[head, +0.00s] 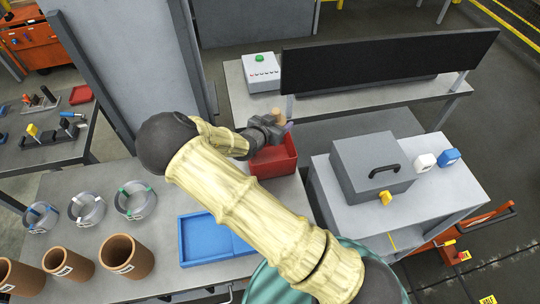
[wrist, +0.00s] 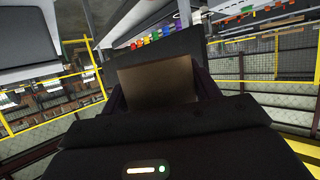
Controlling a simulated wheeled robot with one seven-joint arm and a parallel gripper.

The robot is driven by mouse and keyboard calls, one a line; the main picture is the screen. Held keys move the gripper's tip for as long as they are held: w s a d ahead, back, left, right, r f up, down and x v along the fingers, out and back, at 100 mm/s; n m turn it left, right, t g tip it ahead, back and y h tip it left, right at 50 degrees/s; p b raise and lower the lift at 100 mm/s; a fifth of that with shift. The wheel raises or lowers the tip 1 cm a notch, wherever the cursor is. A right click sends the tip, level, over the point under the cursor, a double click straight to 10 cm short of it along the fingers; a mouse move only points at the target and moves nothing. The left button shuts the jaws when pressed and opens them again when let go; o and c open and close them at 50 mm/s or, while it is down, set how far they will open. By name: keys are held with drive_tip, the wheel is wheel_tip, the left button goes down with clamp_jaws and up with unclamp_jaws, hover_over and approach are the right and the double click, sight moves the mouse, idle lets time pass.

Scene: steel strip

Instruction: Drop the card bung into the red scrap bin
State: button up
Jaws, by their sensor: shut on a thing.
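The red scrap bin (head: 275,158) stands on the grey bench, right of the blue tray, in the head view. My gripper (head: 280,120) is over the bin's back part and is shut on the card bung (head: 279,110), a small tan piece. In the wrist view the card bung (wrist: 158,79) shows as a brown block between the dark fingers of my gripper (wrist: 160,90). The bung is above the bin's rim, as far as the head view shows. My arm hides part of the bin's left side.
A blue tray (head: 212,240) lies in front of the bin. Several brown card tubes (head: 126,258) and ringed coils (head: 135,200) stand at the left. A grey lidded box (head: 372,165) is at the right. A dark panel (head: 390,62) rises behind the bin.

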drive_tip(key=shift+f, duration=0.1)
wheel_tip(320, 180, down, 6)
drive_tip(key=b, duration=0.4)
drive_tip(key=o, duration=1)
drive_tip(key=shift+o, duration=0.2)
drive_tip(key=b+v, duration=0.3)
drive_tip(key=v, duration=1.4)
drive_tip(key=shift+a, duration=0.2)
